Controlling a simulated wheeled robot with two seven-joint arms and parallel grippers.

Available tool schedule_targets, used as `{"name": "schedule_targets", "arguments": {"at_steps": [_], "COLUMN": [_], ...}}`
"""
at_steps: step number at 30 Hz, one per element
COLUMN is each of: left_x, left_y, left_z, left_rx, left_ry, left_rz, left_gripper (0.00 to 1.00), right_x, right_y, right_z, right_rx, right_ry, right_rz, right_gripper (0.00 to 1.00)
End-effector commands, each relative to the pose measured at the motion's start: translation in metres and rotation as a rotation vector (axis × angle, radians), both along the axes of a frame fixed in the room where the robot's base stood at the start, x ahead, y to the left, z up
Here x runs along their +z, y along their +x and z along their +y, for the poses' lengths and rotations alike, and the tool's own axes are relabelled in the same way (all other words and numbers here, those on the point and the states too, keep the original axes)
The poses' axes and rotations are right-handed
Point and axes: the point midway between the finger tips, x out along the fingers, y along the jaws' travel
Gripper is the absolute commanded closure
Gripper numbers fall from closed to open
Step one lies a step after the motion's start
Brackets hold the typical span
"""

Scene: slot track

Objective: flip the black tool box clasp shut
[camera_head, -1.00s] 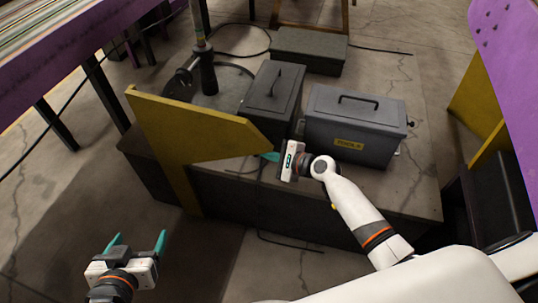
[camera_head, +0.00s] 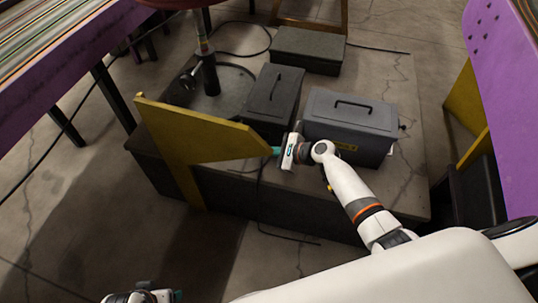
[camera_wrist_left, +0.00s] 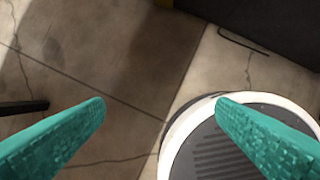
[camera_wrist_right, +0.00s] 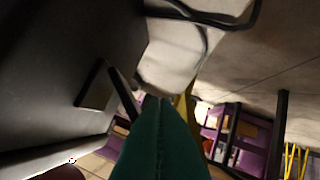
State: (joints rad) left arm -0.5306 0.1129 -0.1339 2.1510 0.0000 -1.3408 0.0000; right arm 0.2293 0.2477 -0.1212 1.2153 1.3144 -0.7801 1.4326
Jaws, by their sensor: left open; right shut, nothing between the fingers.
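The black tool box (camera_head: 272,92) stands on the low platform, its lid down and a handle on top. My right gripper (camera_head: 276,151) is shut and empty, low by the front of this box, between it and the yellow plate's tip. In the right wrist view, my shut teal fingers (camera_wrist_right: 160,120) point along a dark box wall (camera_wrist_right: 60,50). A small flat dark plate (camera_wrist_right: 95,88) stands out from that wall, left of the fingers; it may be the clasp. The clasp cannot be made out in the head view. My left gripper (camera_wrist_left: 160,120) is open and empty above the floor.
A yellow angled plate (camera_head: 205,135) rises at the platform's front left. Another dark box (camera_head: 308,50) lies behind. Cables lie around the platform.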

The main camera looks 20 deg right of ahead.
Motion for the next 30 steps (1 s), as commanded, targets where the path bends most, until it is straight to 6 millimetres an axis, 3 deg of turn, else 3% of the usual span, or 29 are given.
{"name": "schedule_targets", "arguments": {"at_steps": [9, 15, 21, 30], "left_x": [-0.072, -0.11, -0.136, -0.155], "left_y": [-0.008, -0.021, -0.035, -0.049], "left_z": [0.0, 0.001, 0.003, 0.005], "left_rx": [-0.007, -0.011, -0.014, -0.017], "left_ry": [0.003, 0.005, 0.007, 0.007], "left_rz": [0.043, 0.064, 0.077, 0.09], "left_gripper": [0.21, 0.21, 0.21, 0.21], "right_x": [0.014, 0.019, 0.024, 0.027], "right_y": [0.005, 0.009, 0.014, 0.019], "right_z": [-0.001, -0.005, -0.008, -0.012], "right_rx": [0.0, 0.0, 0.0, 0.0], "right_ry": [0.065, 0.063, 0.075, 0.138], "right_rz": [0.088, 0.087, 0.106, 0.201], "right_gripper": [1.0, 1.0, 1.0, 1.0]}}
